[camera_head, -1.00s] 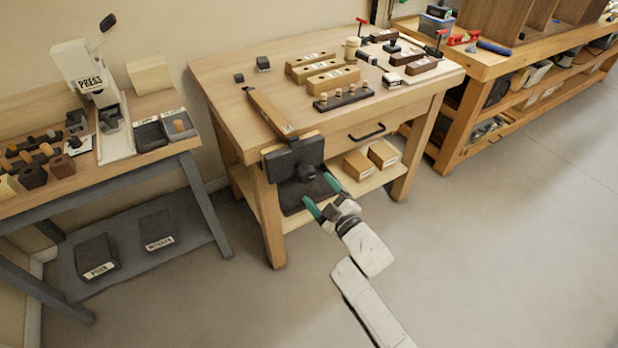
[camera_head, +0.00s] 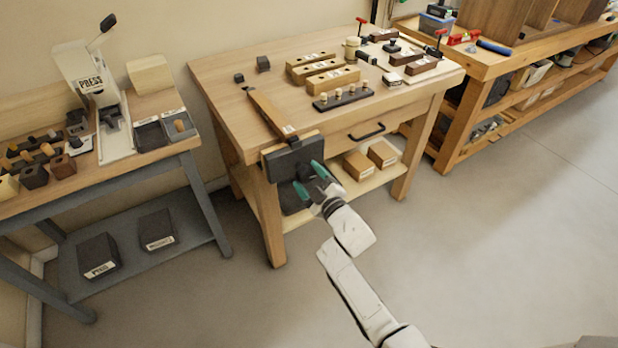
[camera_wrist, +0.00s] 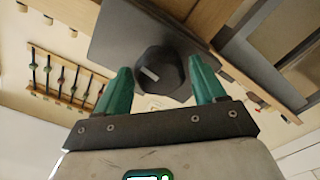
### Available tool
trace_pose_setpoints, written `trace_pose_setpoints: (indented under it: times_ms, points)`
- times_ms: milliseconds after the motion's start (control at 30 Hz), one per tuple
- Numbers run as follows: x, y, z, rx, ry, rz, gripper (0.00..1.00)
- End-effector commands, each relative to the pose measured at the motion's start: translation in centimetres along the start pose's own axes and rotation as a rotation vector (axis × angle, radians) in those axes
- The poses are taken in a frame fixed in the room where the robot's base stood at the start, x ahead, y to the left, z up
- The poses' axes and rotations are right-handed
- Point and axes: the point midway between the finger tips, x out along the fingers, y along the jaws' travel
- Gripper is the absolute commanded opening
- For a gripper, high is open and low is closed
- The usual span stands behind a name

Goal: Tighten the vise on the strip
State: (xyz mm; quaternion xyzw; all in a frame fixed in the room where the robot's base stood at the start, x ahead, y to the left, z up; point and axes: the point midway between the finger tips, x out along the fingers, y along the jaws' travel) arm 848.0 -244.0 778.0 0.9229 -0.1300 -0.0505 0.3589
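The vise (camera_head: 283,164) is a dark block with a wooden plate on the front left corner of the bench. The wooden strip (camera_head: 270,110) runs from the bench top down to the vise's upper edge. In the wrist view the vise's dark face (camera_wrist: 118,38) carries a round black knob (camera_wrist: 160,72) with a pale mark. My gripper (camera_head: 309,182) has green fingers, spread open, in front of the vise face. In the wrist view the open fingers (camera_wrist: 160,92) stand to either side of the knob's near part, with gaps; I cannot tell contact depth.
A drawer handle (camera_head: 366,132) sits right of the vise. Wooden boxes (camera_head: 358,165) lie on the shelf below. Blocks and a peg rack (camera_head: 342,98) stand on the bench top. The press table (camera_head: 150,165) is at left. The floor at right is clear.

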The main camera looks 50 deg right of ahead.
Motion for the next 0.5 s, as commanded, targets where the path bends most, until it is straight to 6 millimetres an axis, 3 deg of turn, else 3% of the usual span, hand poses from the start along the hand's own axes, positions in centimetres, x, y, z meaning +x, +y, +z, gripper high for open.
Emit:
trace_pose_setpoints:
  times_ms: [367, 500]
  points:
    - [-0.03, -0.01, 0.02, 0.000, 0.000, 0.000, 0.33]
    - [-0.02, 0.04, -0.05, 0.013, -0.001, -0.001, 0.31]
